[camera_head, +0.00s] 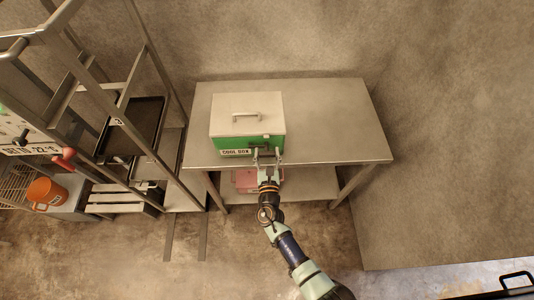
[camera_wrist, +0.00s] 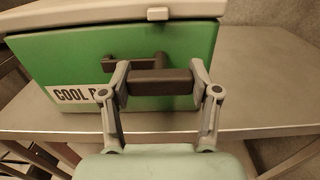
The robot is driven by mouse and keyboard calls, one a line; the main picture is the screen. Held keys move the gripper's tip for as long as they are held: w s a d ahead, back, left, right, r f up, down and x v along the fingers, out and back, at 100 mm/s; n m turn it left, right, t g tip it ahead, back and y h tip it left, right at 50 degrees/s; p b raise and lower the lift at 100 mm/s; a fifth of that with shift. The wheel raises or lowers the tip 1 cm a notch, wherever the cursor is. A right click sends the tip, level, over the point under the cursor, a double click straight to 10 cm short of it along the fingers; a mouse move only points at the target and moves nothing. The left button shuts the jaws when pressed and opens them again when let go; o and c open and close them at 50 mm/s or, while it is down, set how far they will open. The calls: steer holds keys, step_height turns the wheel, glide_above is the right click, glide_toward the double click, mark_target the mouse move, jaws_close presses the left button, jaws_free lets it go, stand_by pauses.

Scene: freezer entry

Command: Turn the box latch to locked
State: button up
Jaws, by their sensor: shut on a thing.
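The cool box (camera_head: 230,143) is green with a pale lid and a "COOL BOX" label, and it stands on the metal table. In the wrist view its green front (camera_wrist: 60,58) fills the upper left. A dark latch handle (camera_wrist: 160,82) lies horizontal across my gripper. My gripper (camera_wrist: 160,84) is shut on this handle, with one finger at each end of it. A dark bar (camera_wrist: 128,63) shows on the box front just behind and to the left. In the head view my gripper (camera_head: 267,155) is at the right part of the box front.
The metal table (camera_head: 335,120) is bare to the right of the box. A red box (camera_head: 245,181) sits on the lower shelf.

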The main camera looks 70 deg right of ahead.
steer(key=shift+f+m+b, duration=0.1)
steer(key=shift+m+b, duration=0.3)
steer(key=m+b, duration=0.2)
steer(key=shift+f+m+b, duration=0.1)
steer(key=shift+m+b, duration=0.2)
steer(key=shift+m, duration=0.1)
steer(key=m+b, duration=0.4)
steer(key=m, duration=0.1)
steer(key=m+b, duration=0.3)
steer(key=m, duration=0.2)
steer(key=shift+b, duration=0.3)
steer(key=m+b, duration=0.3)
steer(key=m, duration=0.1)
steer(key=shift+r+m, duration=0.2)
steer(key=shift+m, duration=0.1)
steer(key=o, duration=1.2)
steer(key=shift+c, duration=0.2)
